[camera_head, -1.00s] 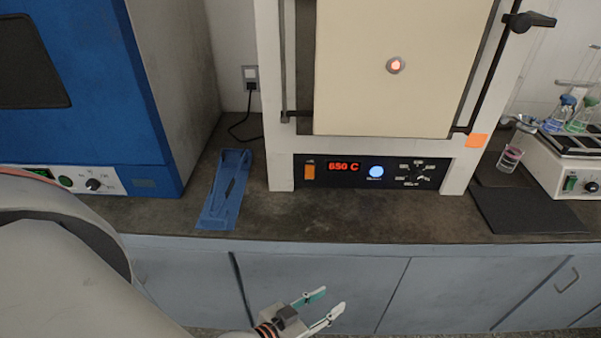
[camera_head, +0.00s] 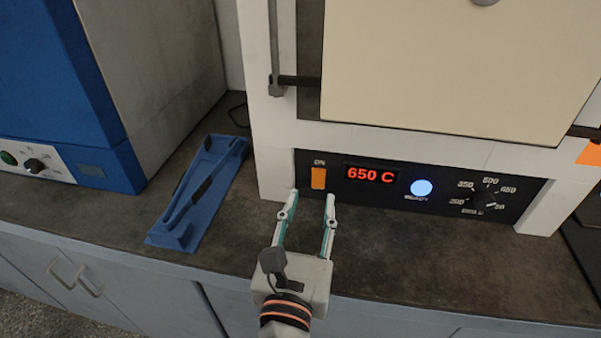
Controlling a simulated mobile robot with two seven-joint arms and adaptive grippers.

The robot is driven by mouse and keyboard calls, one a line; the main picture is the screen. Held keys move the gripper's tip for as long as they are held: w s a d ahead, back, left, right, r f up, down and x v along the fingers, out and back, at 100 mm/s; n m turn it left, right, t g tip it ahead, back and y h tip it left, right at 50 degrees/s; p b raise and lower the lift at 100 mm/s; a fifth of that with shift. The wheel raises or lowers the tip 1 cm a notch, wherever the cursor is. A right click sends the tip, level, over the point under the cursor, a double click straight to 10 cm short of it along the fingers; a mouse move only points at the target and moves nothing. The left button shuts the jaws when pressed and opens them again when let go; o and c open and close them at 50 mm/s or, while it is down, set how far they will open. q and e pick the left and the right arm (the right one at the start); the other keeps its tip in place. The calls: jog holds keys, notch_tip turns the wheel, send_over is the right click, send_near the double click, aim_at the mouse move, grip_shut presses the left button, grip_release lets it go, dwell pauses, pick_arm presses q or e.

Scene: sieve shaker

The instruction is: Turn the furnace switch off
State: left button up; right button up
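The furnace (camera_head: 440,65) stands on the bench with its cream door shut. Its black control panel (camera_head: 395,203) shows a red 650 C display (camera_head: 371,174), a lit blue round button (camera_head: 421,188) and a dial. The furnace switch (camera_head: 318,178) is an orange rocker under the label ON, at the panel's left end. My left gripper (camera_head: 311,197) is open and empty, just in front of and below the switch. Its two fingers are apart, and I cannot tell whether either touches the panel. My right gripper is not in view.
A blue tray (camera_head: 212,196) holding a dark tool lies on the bench left of the furnace. A blue appliance (camera_head: 50,90) stands at far left. Bare bench top (camera_head: 430,255) lies in front of the furnace, and an orange tag (camera_head: 590,153) is at the right.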

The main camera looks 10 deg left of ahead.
aim_at(319, 170)
pick_arm(q)
jog(key=shift+w, duration=3.8)
grip_shut()
